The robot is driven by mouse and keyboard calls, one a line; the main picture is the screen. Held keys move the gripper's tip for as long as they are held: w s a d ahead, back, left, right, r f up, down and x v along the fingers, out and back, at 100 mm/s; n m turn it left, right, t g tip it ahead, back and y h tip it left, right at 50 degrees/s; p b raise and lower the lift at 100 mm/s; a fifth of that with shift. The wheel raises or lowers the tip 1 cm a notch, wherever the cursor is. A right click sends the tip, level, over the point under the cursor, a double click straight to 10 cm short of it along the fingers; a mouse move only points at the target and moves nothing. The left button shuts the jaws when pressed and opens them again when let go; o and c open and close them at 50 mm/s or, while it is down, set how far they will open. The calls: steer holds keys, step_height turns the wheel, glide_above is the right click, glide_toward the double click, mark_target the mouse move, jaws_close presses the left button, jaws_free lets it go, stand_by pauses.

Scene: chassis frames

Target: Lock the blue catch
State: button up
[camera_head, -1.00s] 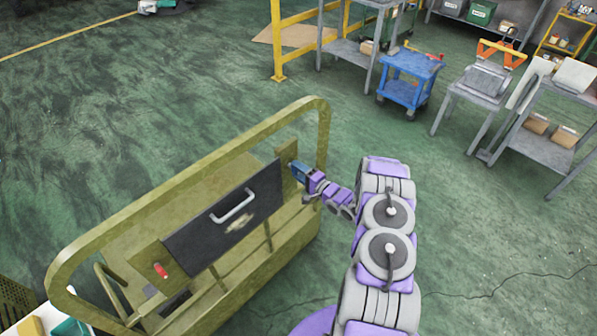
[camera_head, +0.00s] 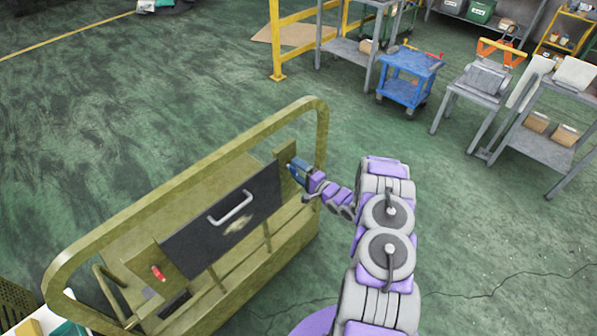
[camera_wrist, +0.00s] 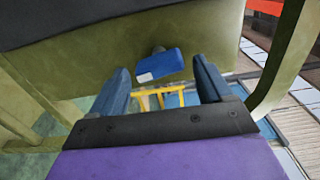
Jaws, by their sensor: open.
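The blue catch (camera_wrist: 160,65) is a small blue block with a pale label, on an olive plate below a dark panel edge in the wrist view. My gripper (camera_wrist: 160,68) is open, with one dark blue finger on each side of the catch and a visible gap to each. Nothing is held. In the head view my gripper (camera_head: 299,168) is at the right end of the dark panel (camera_head: 190,243); there I cannot tell the catch apart from the blue fingers. The panel carries a pale handle (camera_head: 231,208). A red catch (camera_head: 158,272) is at its left end.
The olive tubular frame (camera_head: 175,184) surrounds the panel, with its upright rail close to my gripper. A blue cart (camera_head: 405,90) and grey tables (camera_head: 541,148) stand at the back right. The green floor (camera_head: 115,110) behind the frame is clear.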

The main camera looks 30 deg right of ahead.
steer(key=shift+s, duration=0.15)
steer(key=v, duration=1.7)
steer(key=shift+p, duration=0.45)
steer(key=shift+d, duration=0.1)
steer(key=shift+c, duration=0.3)
